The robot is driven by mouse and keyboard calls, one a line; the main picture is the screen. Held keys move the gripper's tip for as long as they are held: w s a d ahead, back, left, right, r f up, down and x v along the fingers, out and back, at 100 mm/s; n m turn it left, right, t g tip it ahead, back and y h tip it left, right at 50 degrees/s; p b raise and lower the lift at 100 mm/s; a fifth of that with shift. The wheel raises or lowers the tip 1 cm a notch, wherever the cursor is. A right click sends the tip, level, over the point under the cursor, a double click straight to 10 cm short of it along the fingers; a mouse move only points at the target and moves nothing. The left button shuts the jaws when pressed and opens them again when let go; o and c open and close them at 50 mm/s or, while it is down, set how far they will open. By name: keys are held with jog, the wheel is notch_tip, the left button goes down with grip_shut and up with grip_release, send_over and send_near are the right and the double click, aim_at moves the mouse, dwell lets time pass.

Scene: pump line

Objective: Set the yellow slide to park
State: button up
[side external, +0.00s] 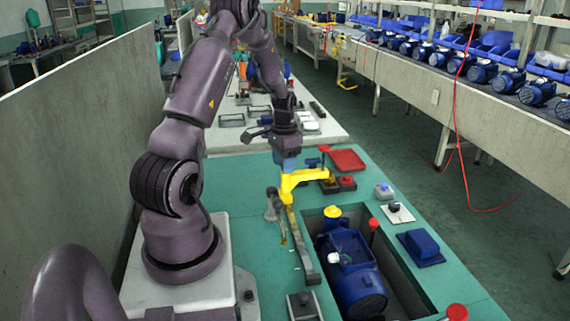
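My gripper (300,184) is the bright yellow part below the blue flange at my wrist. It hangs over the far end of a dark, narrow rail (305,262) on the green bench. Its fingertips are small and overlap other things, so I cannot tell whether it is open or shut. A thin brownish-yellow piece (283,236) stands at the left of the rail; I cannot tell whether it is the yellow slide or part of my gripper. No park marking is readable.
A blue pump (352,268) with a yellow cap (332,212) sits in a recess right of the rail. A grey lever fitting (271,206) stands close left. A red tray (348,160), red-topped posts (374,224) and a blue block (420,245) are on the bench.

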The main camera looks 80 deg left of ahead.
jog(key=shift+o, duration=0.9)
notch_tip(320, 180, up, 13)
jog(key=s+d+r+m+t, duration=0.1)
jog(key=d+r+t, duration=0.1)
jog(key=d, duration=0.9)
jog(key=s+d+r+m+t, duration=0.1)
jog(key=d+r, duration=0.4)
jog(key=d, duration=0.6)
jog(key=s+d+r+m+t, duration=0.1)
jog(key=d+r, duration=0.3)
jog(key=d, duration=0.8)
jog(key=shift+s+t, duration=0.5)
jog(key=shift+t, duration=0.3)
